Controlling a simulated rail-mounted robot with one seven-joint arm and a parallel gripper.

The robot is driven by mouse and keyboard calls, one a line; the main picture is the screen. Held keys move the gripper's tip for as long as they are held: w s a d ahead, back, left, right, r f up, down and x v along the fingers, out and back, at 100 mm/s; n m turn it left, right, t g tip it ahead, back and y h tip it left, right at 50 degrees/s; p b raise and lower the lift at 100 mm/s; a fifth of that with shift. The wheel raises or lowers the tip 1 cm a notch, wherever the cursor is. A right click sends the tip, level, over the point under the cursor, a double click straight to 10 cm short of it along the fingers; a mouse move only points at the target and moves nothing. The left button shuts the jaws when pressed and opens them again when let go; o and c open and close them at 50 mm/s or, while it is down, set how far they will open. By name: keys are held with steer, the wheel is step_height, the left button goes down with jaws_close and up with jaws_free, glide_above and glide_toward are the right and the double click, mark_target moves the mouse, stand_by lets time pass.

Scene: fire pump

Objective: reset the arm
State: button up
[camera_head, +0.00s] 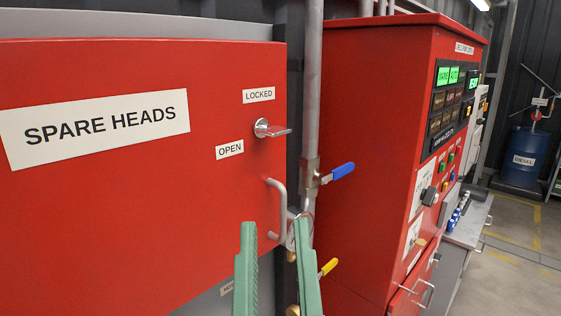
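My gripper (276,262) is at the bottom centre, its two green fingers spread apart with nothing seen between them. It is in front of the red cabinet door labelled SPARE HEADS (100,220). The door's silver D-shaped handle (277,208) shows just above and between the fingertips; I cannot tell whether they touch it. The cabinet's latch lever (272,129) points right, between the LOCKED and OPEN labels. The door looks shut. The rest of my arm is out of view.
A vertical grey pipe with a blue-handled valve (337,173) and a yellow-handled valve (328,266) stands right of the fingers. A red control cabinet (365,130) is beyond. A blue diesel drum (522,158) stands far right; the floor (510,280) there is clear.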

step_height(320, 180, up, 27)
steer(key=s+m+p, duration=0.1)
steer(key=s+p, duration=0.1)
steer(key=p, duration=2.4)
steer(key=shift+f+m+t+h, duration=0.2)
steer(key=shift+m+t+h, duration=0.1)
steer(key=shift+m+h, duration=0.1)
